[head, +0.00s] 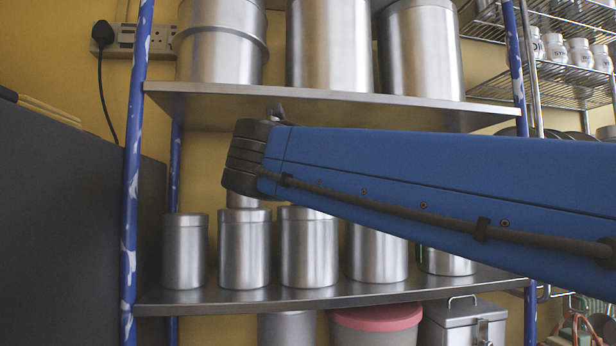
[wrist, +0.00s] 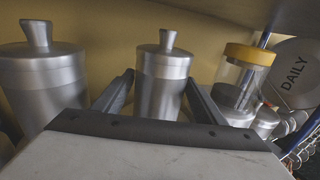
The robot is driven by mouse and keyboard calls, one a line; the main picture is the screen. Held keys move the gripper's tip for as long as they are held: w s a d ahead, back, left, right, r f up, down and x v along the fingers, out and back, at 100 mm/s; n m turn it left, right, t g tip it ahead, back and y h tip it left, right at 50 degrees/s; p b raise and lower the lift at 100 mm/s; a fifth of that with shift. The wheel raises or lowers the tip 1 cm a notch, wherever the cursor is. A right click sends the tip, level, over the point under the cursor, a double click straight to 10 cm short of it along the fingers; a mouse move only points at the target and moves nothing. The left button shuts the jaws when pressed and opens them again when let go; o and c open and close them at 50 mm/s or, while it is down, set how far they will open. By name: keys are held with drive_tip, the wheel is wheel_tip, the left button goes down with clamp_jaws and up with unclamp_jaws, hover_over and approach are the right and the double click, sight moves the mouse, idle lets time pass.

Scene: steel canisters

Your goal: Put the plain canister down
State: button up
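In the wrist view, a plain steel canister (wrist: 160,92) with a knobbed lid stands upright between the two fingers of my gripper (wrist: 161,80). The fingertips meet its sides with no clear gap, so my gripper looks shut on it. Its lower part is hidden behind the gripper body. In the head view, my blue arm reaches in from the right and hides the fingers. A short piece of steel (head: 242,200) shows just under my wrist, behind the front row; I cannot tell whether it is the same canister.
The lower shelf (head: 210,300) bears a row of steel canisters (head: 308,250); the upper shelf (head: 300,105) is close above my arm. In the wrist view, a larger canister (wrist: 42,75) stands left, and a yellow-lidded jar (wrist: 240,85) and a "DAILY" disc (wrist: 297,72) right.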

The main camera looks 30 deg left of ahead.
drive_tip(key=shift+r, duration=0.1)
drive_tip(key=shift+s+r, duration=0.1)
drive_tip(key=v, duration=1.2)
idle(0.4)
